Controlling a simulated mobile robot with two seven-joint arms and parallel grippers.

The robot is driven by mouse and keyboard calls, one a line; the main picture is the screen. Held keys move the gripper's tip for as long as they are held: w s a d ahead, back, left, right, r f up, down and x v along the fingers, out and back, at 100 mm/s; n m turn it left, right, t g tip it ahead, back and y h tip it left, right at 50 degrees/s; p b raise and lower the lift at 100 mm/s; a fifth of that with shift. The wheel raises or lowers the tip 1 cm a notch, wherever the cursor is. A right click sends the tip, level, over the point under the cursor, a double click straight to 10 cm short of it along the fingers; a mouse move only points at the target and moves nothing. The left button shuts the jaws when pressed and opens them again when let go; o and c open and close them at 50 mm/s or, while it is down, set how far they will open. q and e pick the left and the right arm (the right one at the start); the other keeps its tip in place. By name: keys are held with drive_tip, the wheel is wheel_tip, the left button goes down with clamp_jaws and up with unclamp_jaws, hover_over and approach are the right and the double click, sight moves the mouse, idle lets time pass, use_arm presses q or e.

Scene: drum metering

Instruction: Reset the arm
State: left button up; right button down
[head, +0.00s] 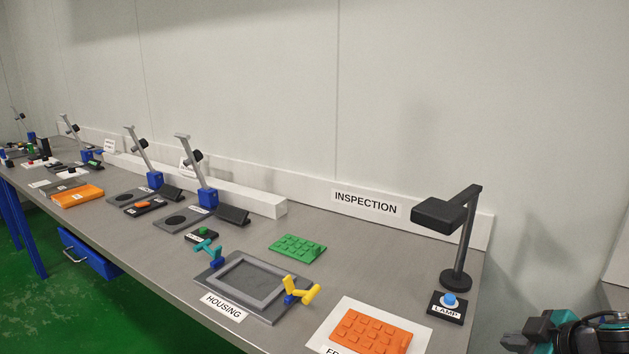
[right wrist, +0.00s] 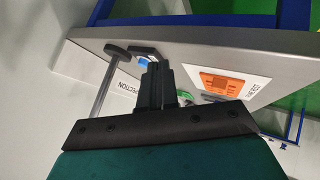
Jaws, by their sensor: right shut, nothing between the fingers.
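My right gripper (head: 520,338) is at the lower right corner of the head view, off the right end of the bench and apart from everything on it. Its fingers also show in the right wrist view (right wrist: 157,80), pressed together with nothing between them. Part of my right arm is cut off by the picture edge. My left gripper is in neither view.
The grey bench (head: 265,227) carries a black lamp (head: 457,281), a lamp button (head: 450,301), an orange keypad-like part (head: 370,331), a green one (head: 297,248) and a housing fixture (head: 250,315) with teal and yellow clamps. A blue drawer (head: 88,255) hangs open at left.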

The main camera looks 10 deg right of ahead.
drive_tip(key=s+a+f+m+y, duration=0.1)
drive_tip(key=s+a+f+m, duration=0.1)
drive_tip(key=s+a+f, duration=0.4)
drive_tip(key=s+a+f+m, duration=0.1)
drive_tip(key=s+f, duration=0.2)
drive_tip(key=f, duration=0.4)
drive_tip(key=s+a+f+m, duration=0.1)
drive_tip(key=a+f, duration=0.1)
drive_tip(key=a, duration=0.6)
drive_tip(key=s+a+f+m+t, duration=0.1)
drive_tip(key=s+a+f, duration=0.1)
drive_tip(key=a, duration=0.6)
drive_tip(key=shift+s+f+m+t, duration=0.2)
drive_tip(key=shift+f+m+t, duration=0.1)
drive_tip(key=shift+m, duration=0.1)
